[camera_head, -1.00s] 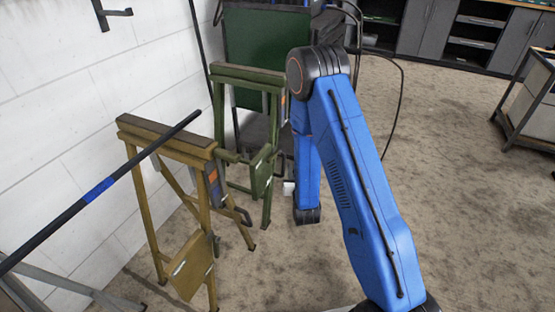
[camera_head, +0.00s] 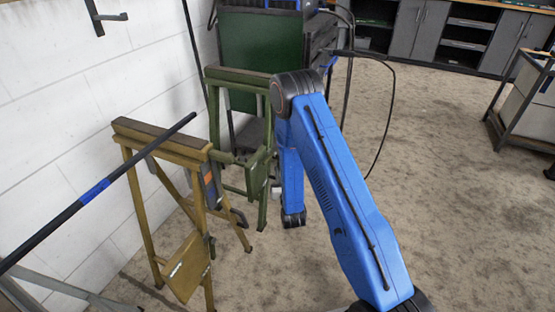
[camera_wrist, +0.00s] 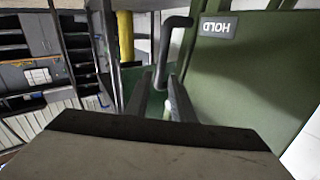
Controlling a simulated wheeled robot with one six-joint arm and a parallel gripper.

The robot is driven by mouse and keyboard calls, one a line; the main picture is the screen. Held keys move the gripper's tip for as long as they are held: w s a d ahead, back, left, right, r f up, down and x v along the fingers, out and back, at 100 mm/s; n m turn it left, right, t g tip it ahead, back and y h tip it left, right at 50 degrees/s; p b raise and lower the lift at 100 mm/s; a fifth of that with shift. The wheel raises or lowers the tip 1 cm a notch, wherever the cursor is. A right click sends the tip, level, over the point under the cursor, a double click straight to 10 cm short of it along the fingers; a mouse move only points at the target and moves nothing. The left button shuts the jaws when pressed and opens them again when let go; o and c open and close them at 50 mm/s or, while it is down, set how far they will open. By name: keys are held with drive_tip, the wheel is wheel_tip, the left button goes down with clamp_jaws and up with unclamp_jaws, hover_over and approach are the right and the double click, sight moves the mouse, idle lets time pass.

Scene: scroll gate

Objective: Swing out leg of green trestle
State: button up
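The green trestle (camera_head: 238,77) stands folded near the wall, left of my arm in the head view. In the wrist view its green panel (camera_wrist: 245,75) with an upside-down HOLD label fills the right side. A dark bent handle (camera_wrist: 171,45) sticks out at the panel's left edge. My gripper (camera_wrist: 157,78) is open, with the handle's lower end showing between its fingertips. I cannot tell whether the fingers touch it. In the head view my blue arm hides the gripper and part of the trestle's right side.
A yellow-brown trestle (camera_head: 163,140) stands nearer, with a dark pole (camera_head: 130,165) crossing in front of it. A green cabinet (camera_head: 258,40) stands behind the green trestle. A cart (camera_head: 525,105) is at far right.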

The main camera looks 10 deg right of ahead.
drive_tip(key=w, duration=1)
drive_tip(key=shift+d, duration=0.25)
clamp_jaws()
